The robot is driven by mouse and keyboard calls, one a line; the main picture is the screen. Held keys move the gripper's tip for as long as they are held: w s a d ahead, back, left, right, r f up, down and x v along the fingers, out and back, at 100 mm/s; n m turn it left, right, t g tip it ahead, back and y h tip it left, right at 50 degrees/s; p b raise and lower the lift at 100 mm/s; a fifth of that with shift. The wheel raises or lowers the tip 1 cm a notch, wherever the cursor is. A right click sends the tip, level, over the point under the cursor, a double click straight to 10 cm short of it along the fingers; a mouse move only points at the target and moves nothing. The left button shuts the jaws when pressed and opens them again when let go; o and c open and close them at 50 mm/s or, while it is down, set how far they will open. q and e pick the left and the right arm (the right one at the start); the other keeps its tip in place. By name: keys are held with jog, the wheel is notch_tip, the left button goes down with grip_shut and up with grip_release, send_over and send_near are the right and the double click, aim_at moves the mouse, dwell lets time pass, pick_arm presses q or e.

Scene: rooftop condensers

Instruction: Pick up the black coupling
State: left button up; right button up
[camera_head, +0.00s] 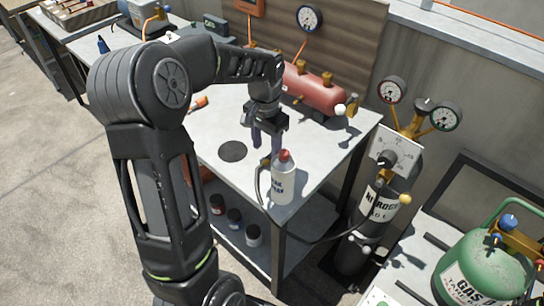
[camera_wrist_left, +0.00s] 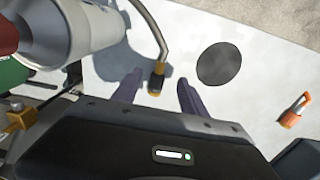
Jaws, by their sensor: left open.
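The black coupling (camera_wrist_left: 157,82) has brass-coloured ends and sits at the end of a grey hose (camera_wrist_left: 154,28) over the white tabletop. My left gripper (camera_wrist_left: 158,92) is open, with one finger on either side of the coupling in the wrist view. I cannot tell whether the fingers touch it. In the head view my left gripper (camera_head: 266,142) points down at the table, just behind the white bottle (camera_head: 284,183) with a red cap. The hose (camera_head: 260,183) shows beside the bottle there, and the coupling is mostly hidden. My right gripper is not in view.
A black disc (camera_head: 233,151) lies flat on the worktable (camera_head: 212,128). An orange-handled tool (camera_wrist_left: 296,110) lies farther off. A red tank (camera_head: 313,90) stands at the back. A nitrogen cylinder (camera_head: 378,207) and a green gas tank (camera_head: 482,268) stand to the right.

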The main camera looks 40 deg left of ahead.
aim_at(267, 159)
pick_arm(q)
notch_tip(267, 159, down, 4)
jog(key=shift+f, duration=0.2)
dwell(0.5)
grip_shut()
dwell(0.4)
